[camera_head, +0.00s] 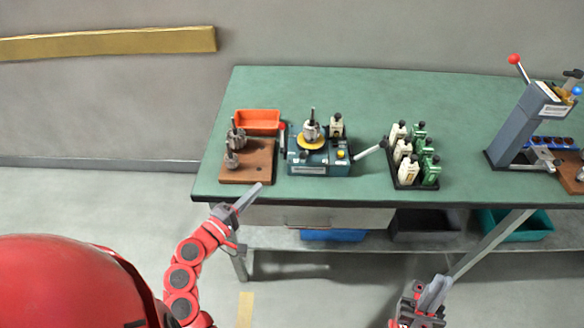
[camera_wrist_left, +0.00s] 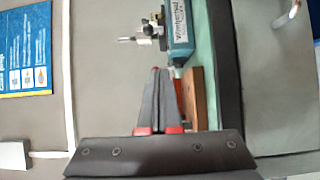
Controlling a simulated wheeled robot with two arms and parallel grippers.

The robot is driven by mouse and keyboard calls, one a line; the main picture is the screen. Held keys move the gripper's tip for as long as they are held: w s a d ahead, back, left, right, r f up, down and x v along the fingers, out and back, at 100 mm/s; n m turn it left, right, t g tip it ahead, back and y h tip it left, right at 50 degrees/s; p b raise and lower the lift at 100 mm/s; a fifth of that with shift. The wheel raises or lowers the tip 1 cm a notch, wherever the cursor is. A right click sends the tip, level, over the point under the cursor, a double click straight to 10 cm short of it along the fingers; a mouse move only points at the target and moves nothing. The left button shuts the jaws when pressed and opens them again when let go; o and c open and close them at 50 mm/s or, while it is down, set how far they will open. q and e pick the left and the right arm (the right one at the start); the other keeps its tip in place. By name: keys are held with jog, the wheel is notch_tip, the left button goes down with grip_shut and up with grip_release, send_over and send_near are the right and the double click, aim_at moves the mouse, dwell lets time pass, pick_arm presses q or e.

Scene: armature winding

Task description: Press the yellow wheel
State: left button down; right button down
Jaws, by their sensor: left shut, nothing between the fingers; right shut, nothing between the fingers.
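The yellow wheel (camera_head: 311,144) is a flat disc on top of the teal winding machine (camera_head: 308,168), with a metal armature (camera_head: 311,129) standing upright at its centre. My left gripper (camera_head: 258,187) is shut and empty, by the front edge of the table, to the left of and in front of the machine. The left wrist view shows its closed fingers (camera_wrist_left: 160,72) with the machine (camera_wrist_left: 178,32) beyond them; I cannot make out the yellow wheel there. My right gripper (camera_head: 441,283) is shut and empty, low in front of the table, well apart from the wheel.
A wooden board (camera_head: 262,174) with metal armatures and an orange bin (camera_head: 257,122) are left of the machine. A lever (camera_head: 370,151) sticks out at its right. The green tabletop (camera_head: 440,98) is clear behind.

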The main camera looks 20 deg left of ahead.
pick_arm(q)
jog(key=shift+w, duration=0.1)
jog(key=p+x, duration=0.3)
jog(key=x, duration=0.7)
jog(key=shift+w+r, duration=0.1)
jog(key=shift+w, duration=0.05)
jog(key=shift+w+d+p, duration=0.2)
jog(key=shift+d+p, duration=0.05)
jog(key=shift+d, duration=0.35)
jog(key=shift+w+d+p, duration=0.25)
jog(key=shift+d, duration=0.35)
jog(key=shift+w+d, duration=0.3)
jog(key=shift+d, duration=0.2)
jog(key=shift+d, duration=0.1)
jog(key=shift+s+d+n+y, duration=0.1)
jog(key=shift+d+n+y, duration=0.2)
jog(key=shift+y, duration=0.2)
